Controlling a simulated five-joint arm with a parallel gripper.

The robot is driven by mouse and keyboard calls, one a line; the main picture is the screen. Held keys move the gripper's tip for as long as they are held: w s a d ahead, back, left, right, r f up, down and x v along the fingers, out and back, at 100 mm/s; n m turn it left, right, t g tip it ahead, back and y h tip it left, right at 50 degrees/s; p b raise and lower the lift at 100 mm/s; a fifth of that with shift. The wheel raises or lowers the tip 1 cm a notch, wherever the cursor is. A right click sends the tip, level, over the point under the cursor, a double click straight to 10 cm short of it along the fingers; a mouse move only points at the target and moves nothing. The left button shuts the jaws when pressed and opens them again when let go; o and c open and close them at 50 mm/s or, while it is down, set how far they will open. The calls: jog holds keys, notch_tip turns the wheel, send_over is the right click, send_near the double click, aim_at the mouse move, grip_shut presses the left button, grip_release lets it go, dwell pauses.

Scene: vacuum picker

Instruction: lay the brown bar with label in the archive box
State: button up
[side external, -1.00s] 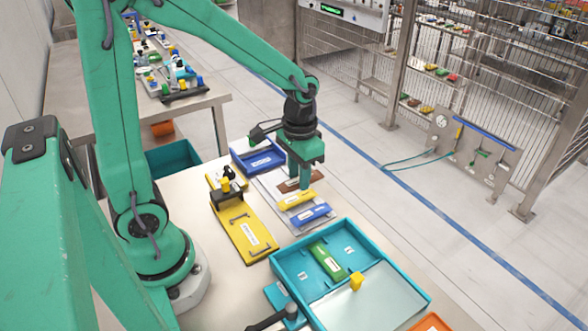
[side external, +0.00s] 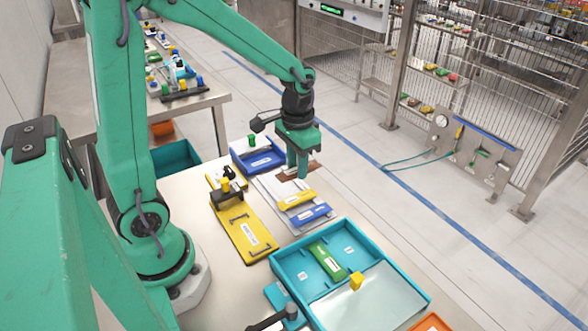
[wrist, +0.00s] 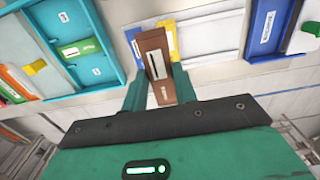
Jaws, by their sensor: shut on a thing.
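The brown bar with a white label (wrist: 155,62) is between the fingers of my gripper (wrist: 159,88) in the wrist view. In the side view, my gripper (side external: 297,172) holds the brown bar (side external: 312,169) just above the far end of a pale tray (side external: 269,187). The fingers hide the bar's middle there. A teal box (side external: 283,256) with a green labelled bar inside and a clear lid stands at the front; a smaller blue box (side external: 236,160) stands behind the pale tray. I cannot tell which is the archive box.
A yellow bar (side external: 297,199) and a blue bar (side external: 309,214) lie on the pale tray. A yellow plate with handles (side external: 244,232) lies to its left. The clear lid (side external: 370,300) with a yellow knob covers the teal box's front part. An orange box (side external: 432,323) is at the bottom edge.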

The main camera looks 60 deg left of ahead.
jog(key=w+a, duration=0.2)
jog(key=a, duration=0.9)
send_over(260, 162)
notch_tip(260, 162, down, 7)
jog(key=shift+f, duration=2.2)
jog(key=shift+f, duration=0.15)
jog(key=o, duration=0.7)
notch_tip(260, 162, up, 12)
jog(key=shift+r, duration=0.2)
jog(key=shift+d, duration=0.1)
